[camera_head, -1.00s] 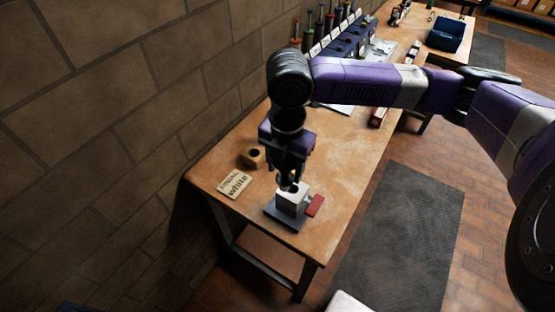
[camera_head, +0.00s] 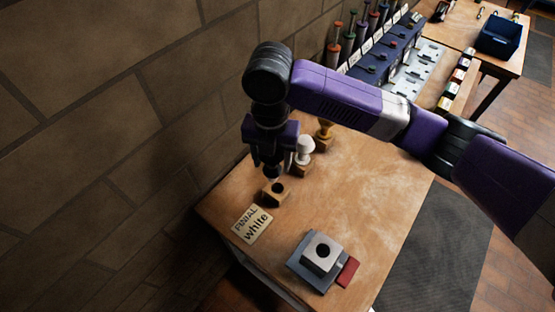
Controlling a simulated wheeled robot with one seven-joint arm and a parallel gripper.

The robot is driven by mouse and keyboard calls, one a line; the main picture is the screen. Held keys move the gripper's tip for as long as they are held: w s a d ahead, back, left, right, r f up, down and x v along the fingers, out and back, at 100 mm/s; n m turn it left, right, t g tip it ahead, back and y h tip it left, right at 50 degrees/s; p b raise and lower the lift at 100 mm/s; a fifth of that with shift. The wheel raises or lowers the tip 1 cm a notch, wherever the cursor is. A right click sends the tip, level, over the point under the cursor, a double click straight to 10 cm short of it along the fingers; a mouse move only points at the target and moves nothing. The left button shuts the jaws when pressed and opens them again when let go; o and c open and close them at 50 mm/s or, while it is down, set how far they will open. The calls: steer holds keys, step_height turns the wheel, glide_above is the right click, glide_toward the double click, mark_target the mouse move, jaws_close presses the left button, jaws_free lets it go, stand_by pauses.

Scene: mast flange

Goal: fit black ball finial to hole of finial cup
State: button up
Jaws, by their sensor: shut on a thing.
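The finial cup (camera_head: 330,264) is a pale block with a dark, empty round hole in its top. It sits on a grey base plate with a red tab, near the front of the bench. My gripper (camera_head: 271,168) points down, away from the cup, above a small wooden block (camera_head: 268,197) with a dark hole. It is shut on a dark thing, seemingly the black ball finial (camera_head: 272,174), which is small and mostly hidden between the fingers. I cannot tell whether the finial touches the block.
A white finial (camera_head: 305,147) and a brass-coloured one (camera_head: 325,128) stand in wooden blocks behind my gripper. A card (camera_head: 252,224) reading "FINIAL white" lies in front. The brick wall is close on the left. The right of the bench (camera_head: 375,185) is clear.

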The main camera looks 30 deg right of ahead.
steer(key=shift+w+d, duration=0.2)
steer(key=shift+d, duration=0.4)
steer(key=shift+d+n, duration=0.25)
steer(key=shift+n, duration=0.25)
steer(key=shift+f, duration=0.1)
steer(key=shift+f+b, duration=2.2)
steer(key=shift+f, duration=0.65)
steer(key=shift+f+b, duration=2)
steer(key=shift+f, duration=0.7)
steer(key=o, duration=1.6)
steer(key=shift+r, duration=0.1)
